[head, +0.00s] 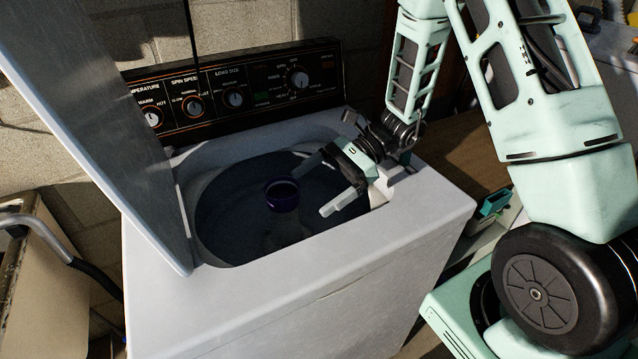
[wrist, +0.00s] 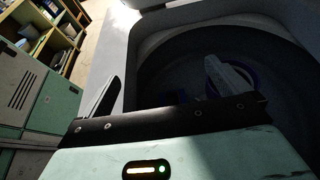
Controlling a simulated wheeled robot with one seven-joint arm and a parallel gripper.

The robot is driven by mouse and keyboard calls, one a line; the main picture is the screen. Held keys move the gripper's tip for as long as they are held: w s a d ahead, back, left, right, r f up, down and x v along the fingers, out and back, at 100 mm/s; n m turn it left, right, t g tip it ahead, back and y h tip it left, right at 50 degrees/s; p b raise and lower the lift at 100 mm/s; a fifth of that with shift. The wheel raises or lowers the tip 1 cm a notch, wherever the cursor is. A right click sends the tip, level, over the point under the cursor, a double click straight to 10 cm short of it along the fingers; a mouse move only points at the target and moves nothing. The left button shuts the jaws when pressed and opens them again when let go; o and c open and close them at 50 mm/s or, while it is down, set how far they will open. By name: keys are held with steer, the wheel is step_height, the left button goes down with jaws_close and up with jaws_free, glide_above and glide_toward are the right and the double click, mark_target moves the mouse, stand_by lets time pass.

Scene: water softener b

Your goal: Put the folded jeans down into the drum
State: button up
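The drum (head: 235,215) is the dark round tub inside the white top-loading washer, whose lid is raised. A dark purple-blue round piece (head: 282,194) stands in the middle of the drum; a purple-blue ring (wrist: 252,76) shows in the wrist view, partly behind a finger. My gripper (head: 318,187) is at the right side of the washer opening, over the drum, with its fingers spread apart and nothing seen between them. In the wrist view my gripper (wrist: 160,72) also shows wide-set fingers. I cannot make out the folded jeans; the drum's inside is very dark.
A sink-like basin (head: 40,270) is at the left. Wooden shelves (wrist: 62,35) with items show in the wrist view. The washer's front top rim (head: 300,285) is clear.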

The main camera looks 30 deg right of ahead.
steer(key=shift+d, duration=0.1)
steer(key=b+v, duration=0.2)
steer(key=v, duration=1.5)
steer(key=shift+d, duration=0.15)
steer(key=s+a+n+h, duration=0.6)
steer(key=s+a+n, duration=0.4)
steer(key=a+n, duration=0.3)
steer(key=s+a+n+h, duration=0.6)
steer(key=s+a+n, duration=0.4)
steer(key=a+n, duration=0.2)
steer(key=shift+a+f+n+h, duration=0.25)
steer(key=shift+a+n+h, duration=0.15)
steer(key=shift+a, duration=0.05)
steer(key=shift+a, duration=0.1)
